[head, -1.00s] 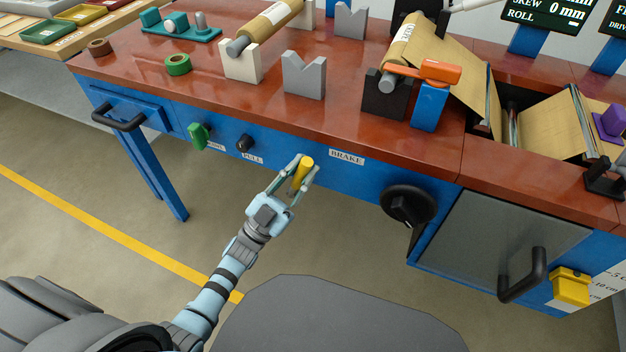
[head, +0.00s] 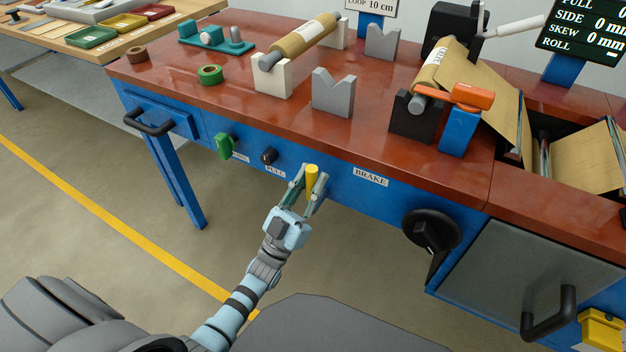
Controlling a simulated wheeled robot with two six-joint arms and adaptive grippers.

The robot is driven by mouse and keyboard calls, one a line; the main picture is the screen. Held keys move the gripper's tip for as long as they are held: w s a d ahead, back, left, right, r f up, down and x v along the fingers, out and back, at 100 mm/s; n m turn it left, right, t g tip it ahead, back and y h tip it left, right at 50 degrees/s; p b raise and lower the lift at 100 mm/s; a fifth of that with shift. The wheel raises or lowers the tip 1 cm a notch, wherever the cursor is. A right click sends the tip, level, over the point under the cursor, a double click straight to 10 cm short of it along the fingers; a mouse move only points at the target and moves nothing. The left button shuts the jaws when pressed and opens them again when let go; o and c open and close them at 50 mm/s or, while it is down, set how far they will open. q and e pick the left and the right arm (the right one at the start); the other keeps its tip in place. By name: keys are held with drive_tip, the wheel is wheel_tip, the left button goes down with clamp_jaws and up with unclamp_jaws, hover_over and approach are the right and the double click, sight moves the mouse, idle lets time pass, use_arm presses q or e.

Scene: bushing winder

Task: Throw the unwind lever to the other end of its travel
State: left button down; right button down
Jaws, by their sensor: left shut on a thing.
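A yellow lever (head: 312,180) stands out from the blue front panel of the bench, just left of the BRAKE label (head: 370,176). It looks close to upright in the picture. My left gripper (head: 314,192) reaches up to it from below, with one finger on each side, and is shut on it. The fingers hide part of the lever's lower end and its mount. No label reading "unwind" can be made out. My right gripper is not in view.
Left of the lever, a black knob (head: 269,156) by the PULL label and a green handle (head: 225,146) stick out. A black rotary knob (head: 431,231) lies to the right. The red bench top (head: 270,115) overhangs above. The floor in front is clear.

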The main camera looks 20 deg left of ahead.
use_arm(q)
drive_tip(key=c, duration=1.4)
unclamp_jaws()
drive_tip(key=shift+a, duration=0.1)
drive_tip(key=shift+c, duration=0.2)
drive_tip(key=v, duration=1.2)
drive_tip(key=shift+f, duration=0.1)
